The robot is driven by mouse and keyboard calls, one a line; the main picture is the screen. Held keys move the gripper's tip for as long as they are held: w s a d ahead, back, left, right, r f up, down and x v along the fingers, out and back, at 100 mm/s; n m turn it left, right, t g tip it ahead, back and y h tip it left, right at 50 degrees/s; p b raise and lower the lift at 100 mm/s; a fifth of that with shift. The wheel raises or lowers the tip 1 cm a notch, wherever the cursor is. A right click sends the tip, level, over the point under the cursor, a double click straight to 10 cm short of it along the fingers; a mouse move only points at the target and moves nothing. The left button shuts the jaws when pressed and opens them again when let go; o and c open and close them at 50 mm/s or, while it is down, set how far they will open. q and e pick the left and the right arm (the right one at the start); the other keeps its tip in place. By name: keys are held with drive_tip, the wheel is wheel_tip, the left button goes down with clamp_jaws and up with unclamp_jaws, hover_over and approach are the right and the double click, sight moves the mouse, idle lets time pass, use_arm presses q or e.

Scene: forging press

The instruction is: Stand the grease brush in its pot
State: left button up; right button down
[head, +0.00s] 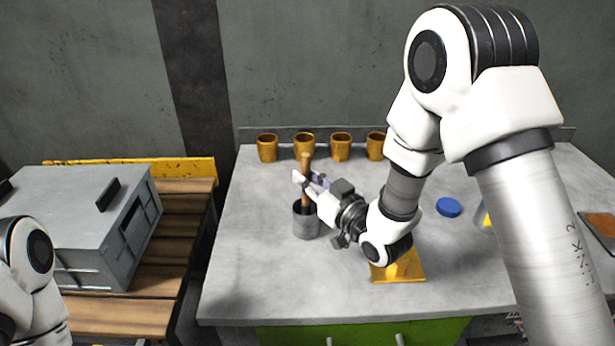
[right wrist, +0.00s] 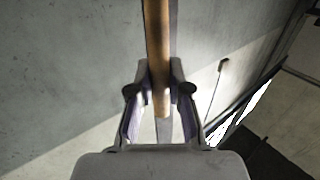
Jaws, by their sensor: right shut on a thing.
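The grease brush (head: 305,165) has a brown wooden handle and stands about upright. My right gripper (head: 307,182) is shut on the handle, and in the right wrist view the handle (right wrist: 157,55) runs between the two fingers. The pot (head: 306,224) is a grey metal cylinder standing on the table just below the gripper. The brush's lower part reaches down to the pot's mouth. Its bottom end is hidden, so I cannot tell how deep it sits or whether it touches the bottom. My left gripper is out of view.
Several ochre cups (head: 304,145) stand along the back of the grey table (head: 250,275). A yellow plate (head: 405,268) lies under my right wrist, and a blue disc (head: 448,207) lies to its right. A grey box (head: 75,215) sits on a wooden pallet (head: 130,318) at left.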

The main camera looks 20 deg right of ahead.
drive_tip(key=c, duration=1)
unclamp_jaws()
drive_tip(key=shift+s, duration=0.1)
drive_tip(key=v, duration=0.7)
drive_tip(key=shift+s+d, duration=0.1)
